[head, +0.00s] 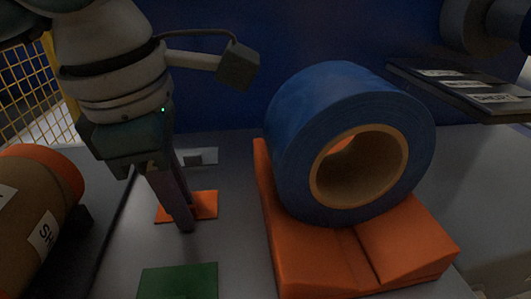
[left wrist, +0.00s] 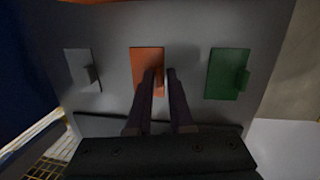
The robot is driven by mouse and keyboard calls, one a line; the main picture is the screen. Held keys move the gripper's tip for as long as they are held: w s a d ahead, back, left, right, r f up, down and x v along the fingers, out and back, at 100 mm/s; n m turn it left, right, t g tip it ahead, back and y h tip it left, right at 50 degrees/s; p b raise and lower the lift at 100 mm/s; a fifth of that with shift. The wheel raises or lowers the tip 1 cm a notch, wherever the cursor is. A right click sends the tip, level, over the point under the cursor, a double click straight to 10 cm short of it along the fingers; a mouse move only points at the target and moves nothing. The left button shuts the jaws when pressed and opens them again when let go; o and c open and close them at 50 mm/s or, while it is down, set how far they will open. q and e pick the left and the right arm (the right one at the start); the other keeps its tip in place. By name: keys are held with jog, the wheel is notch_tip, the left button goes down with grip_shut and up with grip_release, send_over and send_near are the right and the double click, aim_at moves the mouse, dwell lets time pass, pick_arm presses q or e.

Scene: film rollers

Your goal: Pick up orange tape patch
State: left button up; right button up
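The orange tape patch (head: 205,207) lies flat on the grey table, left of the blue roll in the head view. In the left wrist view the orange patch (left wrist: 146,58) is between a white patch and a green one. My left gripper (head: 183,226) points down over the orange patch, partly covering it. In the left wrist view the fingertips (left wrist: 160,71) are at the patch's right edge with a narrow gap between them. Whether they press on a tab there is too dark to tell. My right gripper is not in view.
A green patch (head: 178,282) lies nearer and a white patch (head: 205,156) farther, each with a raised tab. A large blue roll (head: 300,130) rests on an orange cradle (head: 310,262) at the right. A brown roll (head: 25,215) lies at the left. A dark shelf with labels (head: 470,92) is back right.

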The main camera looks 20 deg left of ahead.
pick_arm(q)
jog(key=shift+c, duration=0.3)
grip_shut()
jog(key=shift+r, duration=0.1)
